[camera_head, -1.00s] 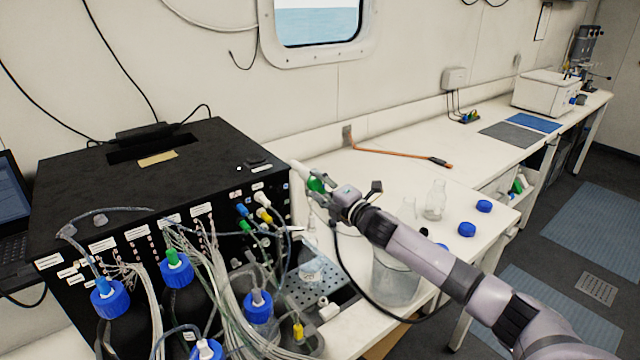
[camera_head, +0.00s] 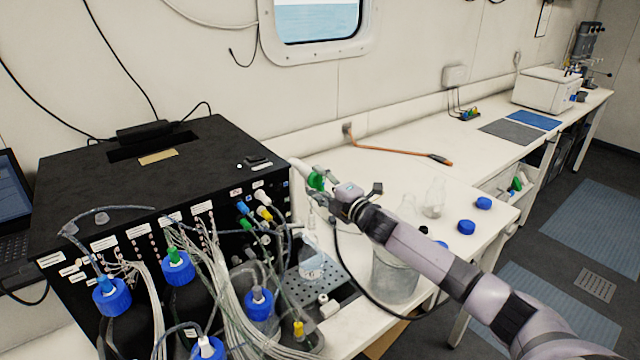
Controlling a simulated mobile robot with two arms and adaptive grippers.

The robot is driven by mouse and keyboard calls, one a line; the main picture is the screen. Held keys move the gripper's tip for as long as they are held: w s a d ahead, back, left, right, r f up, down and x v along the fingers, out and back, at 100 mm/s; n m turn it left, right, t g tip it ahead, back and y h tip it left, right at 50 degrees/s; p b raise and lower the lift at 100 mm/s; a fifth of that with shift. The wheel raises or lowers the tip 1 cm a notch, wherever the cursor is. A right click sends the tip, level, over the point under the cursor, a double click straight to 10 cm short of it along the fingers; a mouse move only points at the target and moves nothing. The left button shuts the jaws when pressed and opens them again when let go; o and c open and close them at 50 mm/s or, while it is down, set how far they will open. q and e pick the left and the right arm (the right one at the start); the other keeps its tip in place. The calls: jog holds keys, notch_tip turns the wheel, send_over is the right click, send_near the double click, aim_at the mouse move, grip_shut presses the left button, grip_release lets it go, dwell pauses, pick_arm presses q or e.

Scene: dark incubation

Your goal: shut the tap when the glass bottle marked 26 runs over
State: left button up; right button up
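A green tap (camera_head: 316,180) with a pale spout shows beside the right edge of the black box. A clear glass bottle (camera_head: 311,264) stands upright below it on the perforated metal drip tray (camera_head: 335,290). I cannot read a number on the bottle or make out its water level. My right gripper (camera_head: 322,196) is at the tap, its fingers close to the green part. They are small and overlap the tap, so I cannot tell whether they grip it. My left gripper is not in view.
The black box (camera_head: 190,175) with tubes and blue-capped bottles (camera_head: 111,297) fills the left. A large clear container (camera_head: 395,280) stands behind my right arm. A clear flask (camera_head: 434,199) and blue caps (camera_head: 466,228) are on the bench, whose far part has free room.

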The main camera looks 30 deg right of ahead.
jog(key=o, duration=0.3)
jog(key=shift+s, duration=0.1)
jog(key=s, duration=1.1)
jog(key=shift+s+d, duration=0.4)
jog(key=shift+d, duration=0.05)
dwell(0.3)
